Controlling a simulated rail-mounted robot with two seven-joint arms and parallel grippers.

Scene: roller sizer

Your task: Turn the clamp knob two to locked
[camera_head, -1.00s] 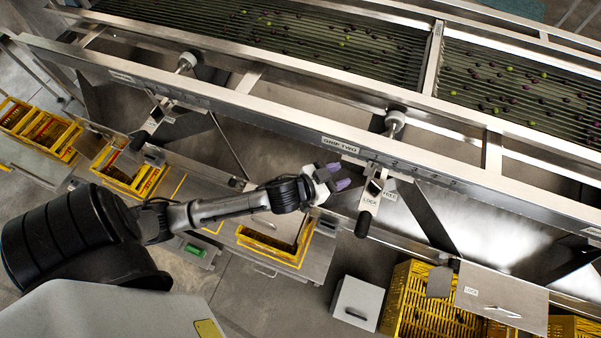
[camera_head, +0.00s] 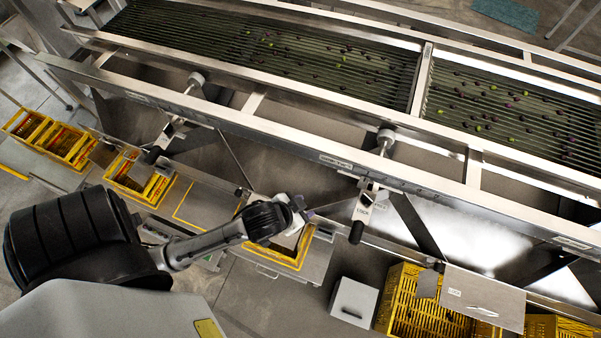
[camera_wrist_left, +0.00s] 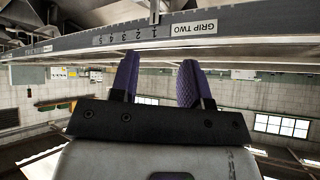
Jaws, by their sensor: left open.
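The second clamp (camera_head: 366,188) hangs on the rail below the GRIP TWO label, which shows in the left wrist view (camera_wrist_left: 193,28). It has a pale plate marked LOCK (camera_head: 362,206) and a black-ended handle (camera_head: 356,232) pointing down. A round grey knob (camera_head: 386,136) sits on its rod behind the rail. My left gripper (camera_head: 308,213) is to the left of the clamp and apart from it. In the left wrist view its purple fingers (camera_wrist_left: 157,82) are spread with nothing between them. Fine knob markings are too small to read. My right gripper is not in view.
The long steel rail (camera_head: 290,142) runs across the sizer above my left gripper. Another clamp (camera_head: 165,135) hangs farther left. Yellow crates (camera_head: 405,300) and a grey box (camera_head: 355,302) stand below. Olive-like fruit lies on the rollers (camera_head: 270,55).

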